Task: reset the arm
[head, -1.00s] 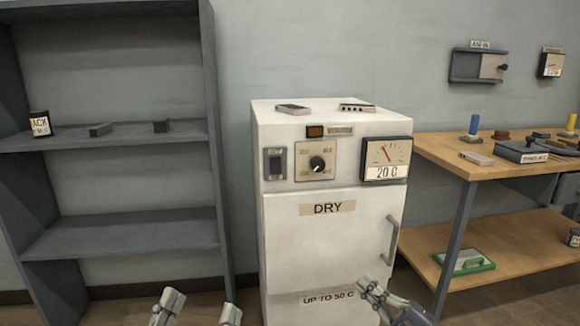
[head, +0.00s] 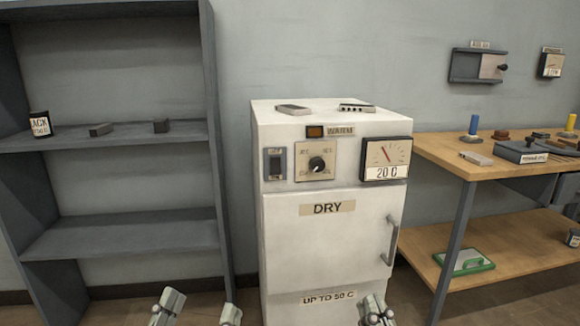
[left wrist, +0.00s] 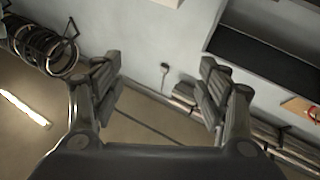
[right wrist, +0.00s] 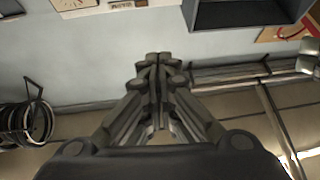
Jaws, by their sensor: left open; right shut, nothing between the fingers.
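My left gripper (head: 198,312) is at the bottom of the head view, left of the white drying cabinet. Its fingers are wide apart and empty in the left wrist view (left wrist: 160,85). My right gripper (head: 375,310) is at the bottom of the head view, in front of the cabinet's lower right part. Its fingers meet with nothing between them in the right wrist view (right wrist: 158,65). The drying cabinet (head: 285,240) has a shut door with a handle (head: 391,241) on the right. Its dial gauge (head: 386,158) reads 20 C.
A grey shelf unit (head: 212,150) stands at the left with a labelled box (head: 40,124) and two small dark blocks. A wooden workbench (head: 450,158) with several tools stands at the right, a green item (head: 466,262) on its lower shelf. Two small flat items lie on the cabinet.

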